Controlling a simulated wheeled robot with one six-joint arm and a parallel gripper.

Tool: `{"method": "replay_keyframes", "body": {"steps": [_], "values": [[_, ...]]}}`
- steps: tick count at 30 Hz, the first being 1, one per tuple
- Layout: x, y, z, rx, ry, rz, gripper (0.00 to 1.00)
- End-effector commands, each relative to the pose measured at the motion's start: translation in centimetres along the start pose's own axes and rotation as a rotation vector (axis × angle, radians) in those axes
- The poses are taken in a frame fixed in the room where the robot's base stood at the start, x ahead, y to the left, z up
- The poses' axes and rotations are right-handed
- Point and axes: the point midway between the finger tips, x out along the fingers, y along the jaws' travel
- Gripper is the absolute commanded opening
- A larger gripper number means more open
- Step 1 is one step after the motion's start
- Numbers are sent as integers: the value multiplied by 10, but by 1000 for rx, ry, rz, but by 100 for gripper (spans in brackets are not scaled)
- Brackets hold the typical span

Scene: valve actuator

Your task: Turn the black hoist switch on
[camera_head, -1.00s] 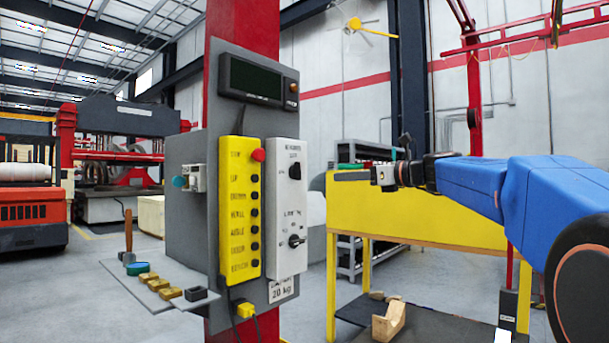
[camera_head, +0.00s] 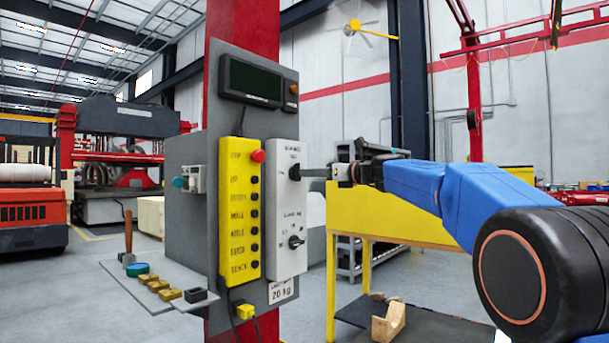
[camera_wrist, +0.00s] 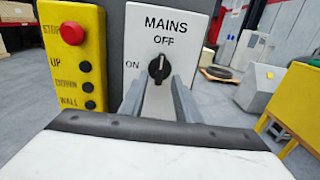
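A white switch box (camera_head: 287,210) is mounted on the grey panel. Its upper black rotary knob (camera_head: 295,172) also shows in the wrist view (camera_wrist: 159,68), under the words MAINS and OFF, with ON to its left. The knob's white mark points up toward OFF. My gripper (camera_head: 310,173) reaches in from the right at the knob's height. In the wrist view my gripper (camera_wrist: 159,84) has its two fingers apart, one on each side below the knob. I cannot tell whether they touch it.
A lower black knob (camera_head: 296,242) is on the same box. A yellow button box (camera_head: 240,210) with a red stop button (camera_head: 258,156) stands close on the left. A grey shelf (camera_head: 150,295) juts out below left. A yellow table (camera_head: 385,215) stands behind my arm.

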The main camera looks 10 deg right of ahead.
Motion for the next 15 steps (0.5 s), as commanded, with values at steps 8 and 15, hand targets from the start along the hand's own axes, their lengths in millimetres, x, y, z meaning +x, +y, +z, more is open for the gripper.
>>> {"method": "replay_keyframes", "body": {"steps": [8,15], "values": [[33,0,0,-2,1,0,30],[39,0,0,-1,0,-1,30]]}}
